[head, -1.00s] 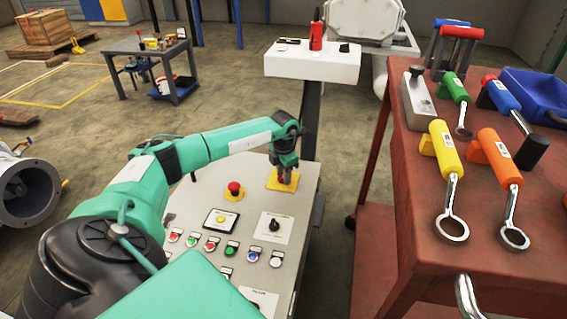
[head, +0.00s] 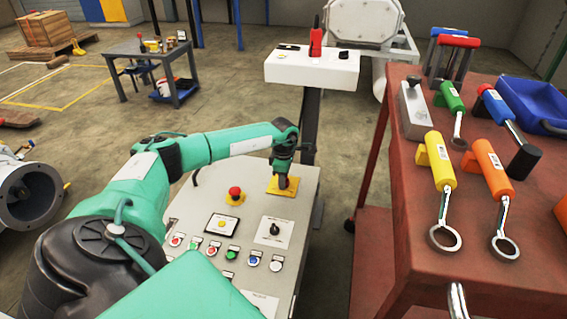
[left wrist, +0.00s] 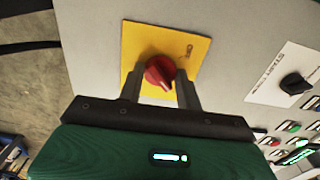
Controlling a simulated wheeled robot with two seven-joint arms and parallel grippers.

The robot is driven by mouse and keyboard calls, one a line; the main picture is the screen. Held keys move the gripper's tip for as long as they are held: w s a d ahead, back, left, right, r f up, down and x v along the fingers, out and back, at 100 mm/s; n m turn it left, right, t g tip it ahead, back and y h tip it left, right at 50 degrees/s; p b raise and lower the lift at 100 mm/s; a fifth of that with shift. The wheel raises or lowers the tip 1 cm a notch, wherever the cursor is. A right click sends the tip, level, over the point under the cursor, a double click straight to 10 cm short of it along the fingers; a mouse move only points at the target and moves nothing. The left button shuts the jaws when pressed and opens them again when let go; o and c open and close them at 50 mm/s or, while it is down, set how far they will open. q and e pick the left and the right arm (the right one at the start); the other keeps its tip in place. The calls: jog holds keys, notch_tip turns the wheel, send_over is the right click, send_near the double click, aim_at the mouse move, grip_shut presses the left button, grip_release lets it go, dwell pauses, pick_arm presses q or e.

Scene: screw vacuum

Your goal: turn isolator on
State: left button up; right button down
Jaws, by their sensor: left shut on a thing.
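The isolator is a red rotary knob (left wrist: 160,74) on a yellow plate (left wrist: 198,48) on the grey control panel. In the head view the yellow plate (head: 285,187) lies at the panel's far right corner, and my gripper mostly hides the knob. My left gripper (left wrist: 166,88) points down at the plate, its two fingers on either side of the knob and shut on it. In the left wrist view the knob's grip ridge points down and slightly right. My right gripper is in neither view.
The panel also bears a red emergency button (head: 235,193), a black selector (head: 274,229) and several coloured push buttons. A red tool cart (head: 405,170) with coloured-handled wrenches stands at the right. A white box (head: 312,67) stands behind the panel.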

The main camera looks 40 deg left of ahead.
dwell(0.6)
pick_arm(q)
jog(key=o, duration=1)
